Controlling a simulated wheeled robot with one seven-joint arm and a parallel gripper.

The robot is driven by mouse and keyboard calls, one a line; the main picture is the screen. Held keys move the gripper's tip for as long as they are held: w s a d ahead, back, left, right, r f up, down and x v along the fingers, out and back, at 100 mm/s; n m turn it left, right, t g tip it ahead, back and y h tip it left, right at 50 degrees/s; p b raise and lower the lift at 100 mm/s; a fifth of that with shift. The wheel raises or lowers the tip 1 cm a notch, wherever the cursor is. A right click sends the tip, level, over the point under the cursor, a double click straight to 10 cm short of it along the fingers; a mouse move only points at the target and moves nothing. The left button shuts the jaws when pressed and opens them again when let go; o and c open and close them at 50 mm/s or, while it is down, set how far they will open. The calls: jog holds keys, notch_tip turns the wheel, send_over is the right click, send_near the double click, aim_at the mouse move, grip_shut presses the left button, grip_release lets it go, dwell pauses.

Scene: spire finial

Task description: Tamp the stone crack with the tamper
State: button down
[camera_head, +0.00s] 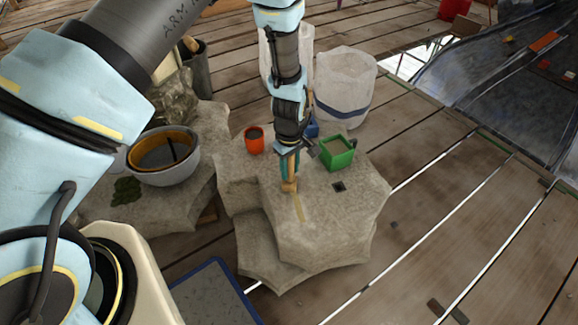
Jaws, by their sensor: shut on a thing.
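The stone block (325,225) stands in the middle of the view with a broad, uneven top. A narrow tan strip, which looks like the stone crack (299,208), runs along its top. My gripper (288,152) points down above the block and is shut on the tamper (289,178). The tamper looks teal above and wooden brown below, and is about upright. Its lower end is at the far end of the strip. I cannot tell whether it touches the stone. The fingers partly hide the tamper's upper part.
A green box (337,152) stands on the block just right of my gripper; an orange cup (254,140) stands left. A small dark square hole (339,187) is in the block's top. A grey bowl (165,178) is on the left stone. White sacks (344,85) stand behind. Plank floor is open at right.

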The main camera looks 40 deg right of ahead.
jog(key=shift+s+a+f, duration=0.15)
jog(key=shift+s+a, duration=0.15)
jog(key=shift+s, duration=0.3)
jog(key=shift+s+a+f, duration=0.1)
jog(key=shift+s+a, duration=0.15)
jog(key=shift+s, duration=0.35)
jog(key=shift+s+a+p, duration=0.1)
jog(key=shift+s+p, duration=0.3)
jog(key=shift+s+a+r+p, duration=0.1)
jog(key=shift+s+a+p, duration=0.15)
jog(key=shift+s, duration=0.4)
jog(key=shift+s+a+r+p, duration=0.15)
jog(key=shift+s+p, duration=0.3)
jog(key=shift+s, duration=0.5)
jog(key=shift+s+a, duration=0.1)
jog(key=shift+s, duration=0.25)
jog(key=shift+s+a, duration=0.1)
jog(key=shift+s, duration=0.1)
jog(key=shift+s+a+p, duration=0.2)
jog(key=shift+s+p, duration=0.1)
jog(key=shift+s, duration=0.25)
jog(key=shift+s+a+f, duration=0.15)
jog(key=shift+s+a, duration=0.1)
jog(key=shift+s, duration=0.35)
jog(key=shift+s+a+f, duration=0.15)
jog(key=shift+s+a, duration=0.1)
jog(key=shift+s, duration=0.35)
